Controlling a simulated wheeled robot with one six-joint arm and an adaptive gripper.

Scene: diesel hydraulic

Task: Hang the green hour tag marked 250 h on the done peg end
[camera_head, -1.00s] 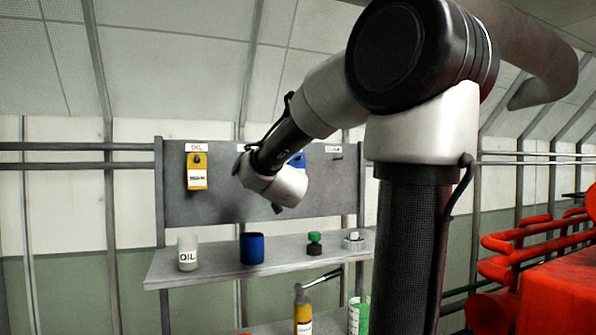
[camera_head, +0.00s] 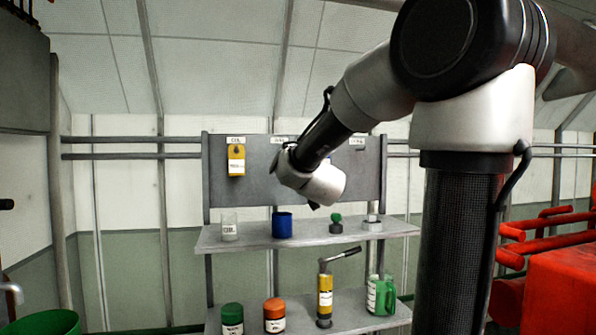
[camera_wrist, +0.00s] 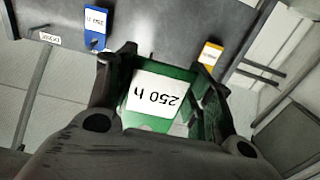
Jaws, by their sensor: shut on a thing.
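My gripper (camera_wrist: 157,75) is shut on a green tag (camera_wrist: 152,103) with a white label reading 250 h, seen upside down in the wrist view. The tag sits between the two dark fingers. In the head view my wrist hides most of the gripper and the tag. The grey board (camera_head: 270,190) stands behind my wrist. A small white label (camera_head: 357,141) is at its top right, too small to read surely. In the wrist view a label that seems to read DONE (camera_wrist: 49,38) is on the board at left. The peg end itself is not clear.
A yellow tag (camera_head: 236,160) hangs at the board's left; a blue tag (camera_wrist: 95,28) hangs on the board. The upper shelf (camera_head: 265,238) holds a white cup, blue cup, green knob and metal piece. A lower shelf has several containers. Red machinery (camera_head: 545,270) is at right.

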